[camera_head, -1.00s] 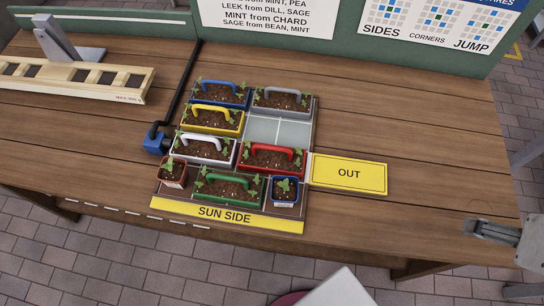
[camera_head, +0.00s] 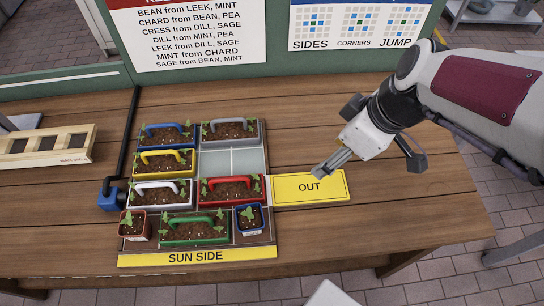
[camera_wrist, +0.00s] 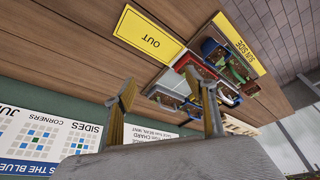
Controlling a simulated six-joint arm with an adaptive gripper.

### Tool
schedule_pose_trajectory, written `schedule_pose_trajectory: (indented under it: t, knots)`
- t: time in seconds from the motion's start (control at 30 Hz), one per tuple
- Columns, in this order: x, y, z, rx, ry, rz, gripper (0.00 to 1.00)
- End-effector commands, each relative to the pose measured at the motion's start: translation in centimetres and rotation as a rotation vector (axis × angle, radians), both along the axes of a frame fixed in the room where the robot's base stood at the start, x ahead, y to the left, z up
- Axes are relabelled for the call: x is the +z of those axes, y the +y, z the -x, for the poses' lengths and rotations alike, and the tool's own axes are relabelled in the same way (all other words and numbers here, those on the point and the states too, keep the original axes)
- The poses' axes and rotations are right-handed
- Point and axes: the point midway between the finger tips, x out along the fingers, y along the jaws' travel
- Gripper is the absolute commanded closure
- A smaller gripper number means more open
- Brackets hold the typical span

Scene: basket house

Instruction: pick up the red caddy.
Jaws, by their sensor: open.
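The red caddy (camera_head: 232,191) is a soil-filled planter with a red arched handle and green seedlings. It sits in the tray (camera_head: 276,232), left of the yellow OUT plate (camera_head: 311,187). In the wrist view the red caddy (camera_wrist: 187,64) shows past the fingers at an angle, partly overlapped by its neighbours. My gripper (camera_head: 368,166) is open and empty, above the table and to the right of the caddy, near the OUT plate's right end. It also shows in the wrist view (camera_wrist: 168,100) with its two fingers apart.
Around the red caddy stand a white caddy (camera_head: 160,193) to its left, a green caddy (camera_head: 194,230) in front, and a small blue pot (camera_head: 249,219) front right. Blue, yellow and grey caddies fill the back. Bare grey cells (camera_head: 232,161) lie behind it.

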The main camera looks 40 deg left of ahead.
Motion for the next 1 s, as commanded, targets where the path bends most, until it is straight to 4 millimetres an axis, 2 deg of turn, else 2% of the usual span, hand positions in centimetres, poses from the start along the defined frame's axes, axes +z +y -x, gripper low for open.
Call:
schedule_pose_trajectory:
  t: [0.03,0.3,0.6,0.8,1.0]
  knots:
    - [-0.8,1.3,0.5,0.051,0.005,0.000,0.44]
    - [-4.6,7.6,3.3,0.326,0.013,-0.013,0.44]
    - [-9.3,13.5,7.6,0.607,0.020,-0.036,0.44]
    - [-11.2,15.4,9.5,0.713,0.020,-0.048,0.44]
    - [-11.6,15.8,10.0,0.736,0.020,-0.052,0.44]
